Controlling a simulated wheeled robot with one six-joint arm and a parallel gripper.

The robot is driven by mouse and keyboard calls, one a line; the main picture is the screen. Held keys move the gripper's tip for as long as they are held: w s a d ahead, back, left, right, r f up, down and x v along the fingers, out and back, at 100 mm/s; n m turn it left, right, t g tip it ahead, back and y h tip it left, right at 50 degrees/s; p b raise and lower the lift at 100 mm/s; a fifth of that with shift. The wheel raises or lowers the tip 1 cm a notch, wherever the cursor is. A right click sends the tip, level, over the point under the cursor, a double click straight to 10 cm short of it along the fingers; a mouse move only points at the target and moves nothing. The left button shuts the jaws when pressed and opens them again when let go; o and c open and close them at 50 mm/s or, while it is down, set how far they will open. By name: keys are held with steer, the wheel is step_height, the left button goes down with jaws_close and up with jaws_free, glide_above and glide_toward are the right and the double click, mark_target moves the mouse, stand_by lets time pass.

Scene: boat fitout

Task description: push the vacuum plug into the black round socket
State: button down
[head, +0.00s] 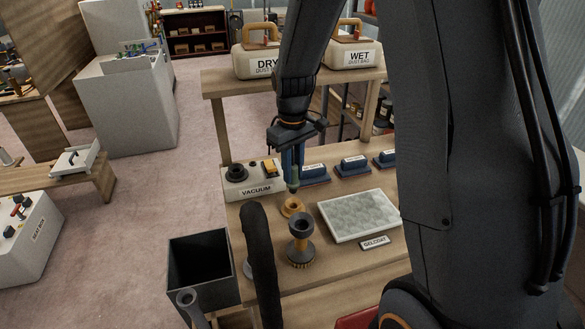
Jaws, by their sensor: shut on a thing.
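The black round socket (236,173) sits on top of the white box marked VACUUM (256,191), at the left back of the bench. My gripper (292,173) points down just right of that box. It is shut on a small greenish-grey piece with a dark tip (293,181), apart from the socket. The piece is small and partly hidden by the fingers, so I cannot tell for sure that it is the vacuum plug.
A dark round-topped brush tool (301,238) and a thick black hose (259,255) stand in front. A pale panel (358,216) lies right, with several blue blocks (353,165) behind. A dark bin (201,265) is at left. The DRY and WET bag containers are on the shelf.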

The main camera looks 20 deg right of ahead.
mark_target(293, 188)
steer(key=shift+f+b, duration=1)
steer(key=shift+f, duration=0.5)
steer(key=shift+p, duration=0.65)
stand_by(0.6)
steer(key=shift+f+b, duration=1)
steer(key=shift+f, duration=1.1)
stand_by(0.3)
steer(key=c, duration=1.5)
jaws_free()
steer(key=shift+o, duration=0.2)
steer(key=shift+r, duration=0.15)
